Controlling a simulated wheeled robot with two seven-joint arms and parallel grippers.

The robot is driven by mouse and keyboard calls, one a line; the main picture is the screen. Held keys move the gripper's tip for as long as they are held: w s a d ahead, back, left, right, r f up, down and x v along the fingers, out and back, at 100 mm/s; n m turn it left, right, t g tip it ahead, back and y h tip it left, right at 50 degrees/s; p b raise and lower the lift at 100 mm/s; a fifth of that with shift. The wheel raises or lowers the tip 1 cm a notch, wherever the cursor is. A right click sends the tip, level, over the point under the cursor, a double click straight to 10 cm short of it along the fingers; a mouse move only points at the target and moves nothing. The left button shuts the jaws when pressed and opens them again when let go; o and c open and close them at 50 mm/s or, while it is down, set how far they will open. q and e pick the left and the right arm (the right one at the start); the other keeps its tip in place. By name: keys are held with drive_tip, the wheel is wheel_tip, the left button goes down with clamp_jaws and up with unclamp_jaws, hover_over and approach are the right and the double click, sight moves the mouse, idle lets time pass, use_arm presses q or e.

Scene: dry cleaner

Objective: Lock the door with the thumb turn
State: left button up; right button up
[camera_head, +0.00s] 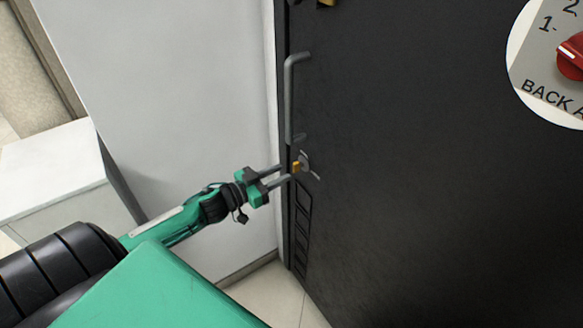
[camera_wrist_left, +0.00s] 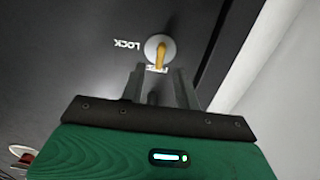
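The thumb turn (camera_head: 296,167) is a small yellow-orange lever on a round silver plate, on the black door (camera_head: 420,180) below the handle. In the left wrist view, the lever (camera_wrist_left: 160,56) points down the picture towards my gripper. An upside-down LOCK label (camera_wrist_left: 127,44) is left of the plate; another label at the lever's end is partly hidden. My left gripper (camera_head: 285,172) is open at the lever, with its fingertips (camera_wrist_left: 158,80) apart on either side of the line of the lever. I cannot tell whether they touch it. My right gripper is not in view.
A grey bar handle (camera_head: 289,100) stands out from the door above the thumb turn. A white wall panel (camera_head: 190,90) and a low white cabinet (camera_head: 50,170) are to the left. A round panel with a red knob (camera_head: 572,58) shows at the top right.

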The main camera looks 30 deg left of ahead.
sight(298, 166)
use_arm(q)
drive_tip(key=shift+x, duration=2.45)
drive_tip(key=shift+c, duration=0.2)
clamp_jaws()
